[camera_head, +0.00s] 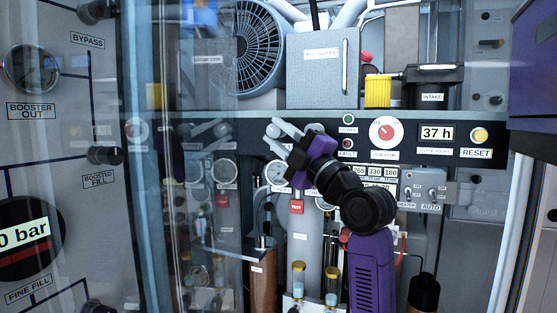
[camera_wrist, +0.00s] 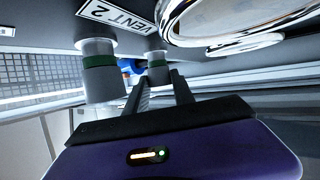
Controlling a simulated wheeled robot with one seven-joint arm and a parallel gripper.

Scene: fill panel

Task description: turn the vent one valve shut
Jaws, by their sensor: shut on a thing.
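A nearer, similar grey knob with a green band (camera_wrist: 101,73) stands to the left, beside a VENT 2 label (camera_wrist: 114,13). In the head view my gripper and arm hide the held knob.
A large round chrome-rimmed gauge (camera_wrist: 225,20) is close above the fingers. A blue part (camera_wrist: 130,67) shows behind the knobs. In the head view a red TEST tag (camera_head: 296,207) hangs below my gripper, and a clear glass door edge (camera_head: 165,190) stands to the left.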

